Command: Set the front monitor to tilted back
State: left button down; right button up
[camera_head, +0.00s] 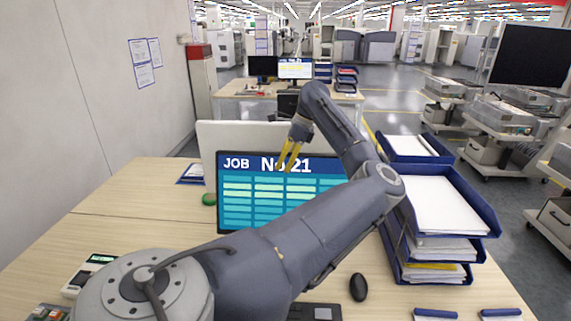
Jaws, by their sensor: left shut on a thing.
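The front monitor (244,212) stands on the near desk with its screen facing me, showing "JOB No 21" over rows of teal and yellow bars. It looks roughly upright; its exact tilt is hard to tell. My left gripper (287,166) reaches over from the right, with its yellow fingers at the monitor's top edge. It is shut on the monitor there. My left arm crosses in front and hides the screen's lower right part and the monitor's stand. My right gripper is not in view.
Blue paper trays (446,205) stand on the right, close to my arm. A black mouse (358,287) lies in front of them. A white panel (228,138) rises behind the monitor. A green round object (209,199) sits left of the monitor. The desk's left part is mostly clear.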

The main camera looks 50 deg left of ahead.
pick_arm(q)
jog(key=c, duration=1.4)
grip_release()
jog(key=shift+w, duration=0.1)
jog(key=o, duration=0.4)
jog(key=shift+w+f, duration=0.1)
jog(key=shift+f, duration=0.05)
jog(key=shift+c, duration=0.2)
jog(key=v, duration=1.2)
